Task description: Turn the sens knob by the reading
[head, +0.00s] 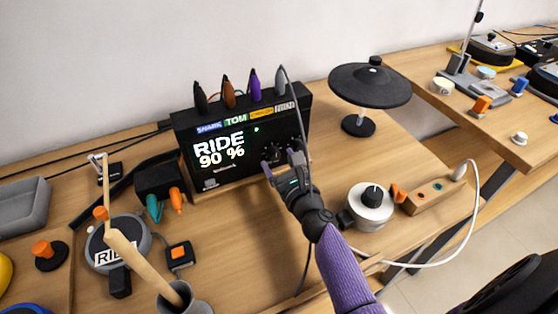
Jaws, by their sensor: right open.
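The black module (245,150) stands on the wooden table against the wall. Its screen (220,150) reads "RIDE 90 %" with a small green dot beside it. Several coloured labels run along its top edge, among them "TOM". My right gripper (280,162) is open at the lower right of the module's front, where small dark knobs (275,146) show. The gripper partly hides this area, and I cannot read any "sens" label or tell whether the fingers touch a knob. My left gripper is not in view.
A black cymbal pad (370,84) stands to the right of the module. A white round unit with a black knob (371,196) sits right of my arm. A pad labelled "RIDE" (119,254) and a grey cup with a drumstick (184,299) are at front left.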

